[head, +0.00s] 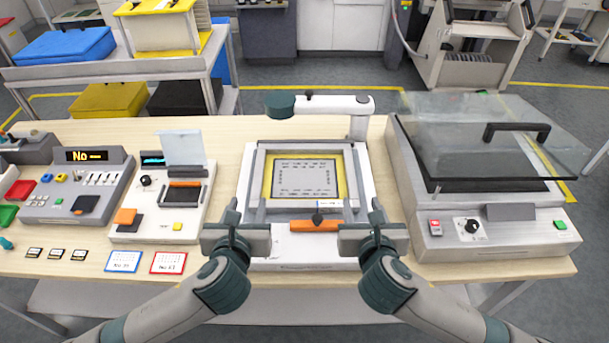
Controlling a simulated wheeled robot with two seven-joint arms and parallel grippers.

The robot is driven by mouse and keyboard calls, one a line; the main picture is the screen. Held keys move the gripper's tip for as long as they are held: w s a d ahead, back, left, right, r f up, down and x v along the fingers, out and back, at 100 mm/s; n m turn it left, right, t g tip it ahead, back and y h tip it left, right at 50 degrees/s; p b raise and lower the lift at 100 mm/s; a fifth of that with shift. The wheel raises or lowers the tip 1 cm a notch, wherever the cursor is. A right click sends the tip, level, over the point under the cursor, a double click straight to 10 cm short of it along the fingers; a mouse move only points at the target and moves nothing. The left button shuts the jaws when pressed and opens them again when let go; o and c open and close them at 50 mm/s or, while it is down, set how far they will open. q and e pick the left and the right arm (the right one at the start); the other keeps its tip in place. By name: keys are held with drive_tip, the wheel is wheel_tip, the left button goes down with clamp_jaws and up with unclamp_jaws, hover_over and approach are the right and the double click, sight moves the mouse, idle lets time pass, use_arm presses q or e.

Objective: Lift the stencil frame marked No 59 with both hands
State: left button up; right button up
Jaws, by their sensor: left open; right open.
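The stencil frame (302,148), a grey square frame around a yellow border and a grey patterned sheet (304,178), lies flat in the white printer unit (367,192) in the middle of the bench. A small white label (327,204) is at its near edge; its writing is too small to read. My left gripper (246,210) is open at the frame's near left corner, and my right gripper (362,210) is open at its near right corner. Both are empty. I cannot tell whether their fingers touch the frame. The near corners are partly hidden by the grippers.
An orange-handled bar (314,226) lies in front of the frame, between the grippers. A white arm with a dark green round head (280,105) reaches over behind the frame. A glass-lidded machine (470,240) stands right; control boxes (80,185) and a small device (160,205) stand left.

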sight(258, 172)
use_arm(q)
drive_tip(key=x, duration=1.7)
drive_tip(key=shift+s, duration=0.1)
use_arm(e)
drive_tip(key=x, duration=1.7)
drive_tip(key=shift+s, duration=0.1)
use_arm(q)
clamp_jaws()
use_arm(e)
clamp_jaws()
